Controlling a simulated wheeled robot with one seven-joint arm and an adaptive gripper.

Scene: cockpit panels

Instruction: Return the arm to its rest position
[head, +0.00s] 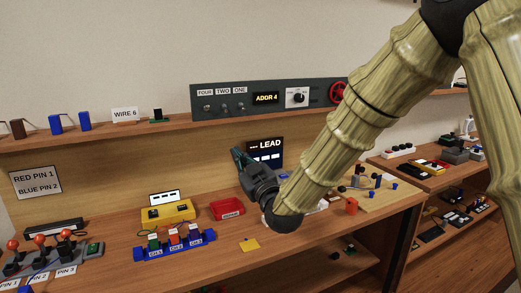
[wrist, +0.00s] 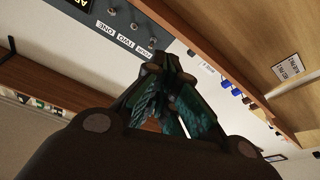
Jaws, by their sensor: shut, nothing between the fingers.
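My arm reaches in from the upper right of the head view and bends down over the workbench (head: 300,235). My gripper (head: 238,155) is in front of the bench's back board, left of the "LEAD" display (head: 268,150), and points up and to the left. In the wrist view my gripper (wrist: 172,65) shows its teal fingers drawn together with nothing held. My forearm hides part of the bench and of the shelf's right side.
A shelf (head: 170,128) with a grey switch panel (head: 222,100) runs above the gripper. On the bench stand a red tray (head: 227,209), a yellow box (head: 168,213), a blue connector block (head: 175,246) and red-knobbed levers (head: 40,250).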

